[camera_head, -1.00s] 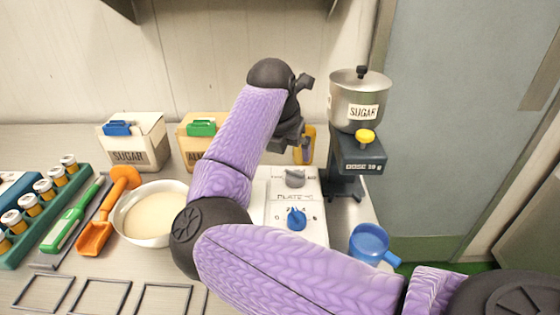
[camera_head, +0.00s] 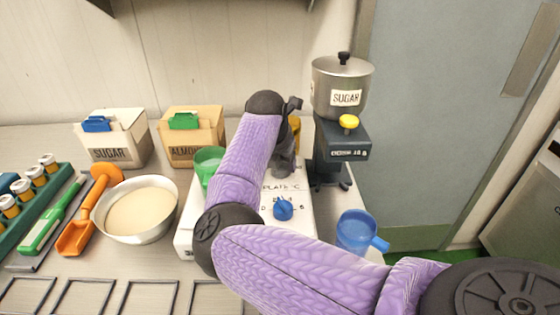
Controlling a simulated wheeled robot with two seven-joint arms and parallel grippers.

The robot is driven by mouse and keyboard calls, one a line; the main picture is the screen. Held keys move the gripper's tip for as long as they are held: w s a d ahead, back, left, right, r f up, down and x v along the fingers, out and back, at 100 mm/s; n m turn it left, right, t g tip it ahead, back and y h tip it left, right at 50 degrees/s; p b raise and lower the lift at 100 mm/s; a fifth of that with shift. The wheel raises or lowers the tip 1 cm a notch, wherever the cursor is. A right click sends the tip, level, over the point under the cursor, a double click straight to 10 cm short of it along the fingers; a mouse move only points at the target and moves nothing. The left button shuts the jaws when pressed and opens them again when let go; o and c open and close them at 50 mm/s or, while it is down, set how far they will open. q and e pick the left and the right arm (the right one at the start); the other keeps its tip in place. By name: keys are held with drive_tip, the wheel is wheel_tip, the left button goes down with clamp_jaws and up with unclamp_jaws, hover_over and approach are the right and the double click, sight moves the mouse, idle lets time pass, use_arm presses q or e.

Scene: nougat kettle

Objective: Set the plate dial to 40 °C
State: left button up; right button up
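The white plate unit (camera_head: 186,240) stands on the counter, partly covered by my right arm. A label reading "PLATE °C" (camera_head: 281,188) is on its panel. A blue dial (camera_head: 283,208) sits just below this label, with small scale marks around it, too small to read surely. My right gripper (camera_head: 284,170) points down over the back of the panel, above the label and apart from the blue dial. Its fingers are dark and blurred together, and the grey knob there is hidden or merges with them. I cannot tell whether it grips anything. My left gripper is out of view.
A green cup (camera_head: 207,163) shows behind my arm. A bowl (camera_head: 138,237), an orange scoop (camera_head: 74,237) and boxes (camera_head: 190,143) lie left.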

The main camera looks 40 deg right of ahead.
drive_tip(key=c, duration=0.4)
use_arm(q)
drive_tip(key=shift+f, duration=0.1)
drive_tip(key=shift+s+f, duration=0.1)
use_arm(e)
drive_tip(key=shift+w+f+m+g+b, duration=0.15)
drive_tip(key=shift+m+g+b, duration=0.25)
drive_tip(key=shift+m+b, duration=0.5)
drive_tip(key=m+g+b, duration=0.1)
drive_tip(key=m, duration=0.2)
drive_tip(key=shift+m+h+b, duration=0.3)
drive_tip(key=shift+b, duration=0.1)
drive_tip(key=shift+m+g+b, duration=0.5)
drive_tip(key=shift+m+b, duration=0.1)
drive_tip(key=shift+m, duration=0.3)
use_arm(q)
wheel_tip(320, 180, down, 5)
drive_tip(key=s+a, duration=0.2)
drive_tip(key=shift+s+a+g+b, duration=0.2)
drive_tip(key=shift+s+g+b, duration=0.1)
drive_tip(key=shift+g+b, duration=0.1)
use_arm(e)
drive_tip(key=shift+m, duration=0.6)
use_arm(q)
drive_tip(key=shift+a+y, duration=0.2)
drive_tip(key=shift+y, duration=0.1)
use_arm(e)
drive_tip(key=shift+m+g, duration=0.3)
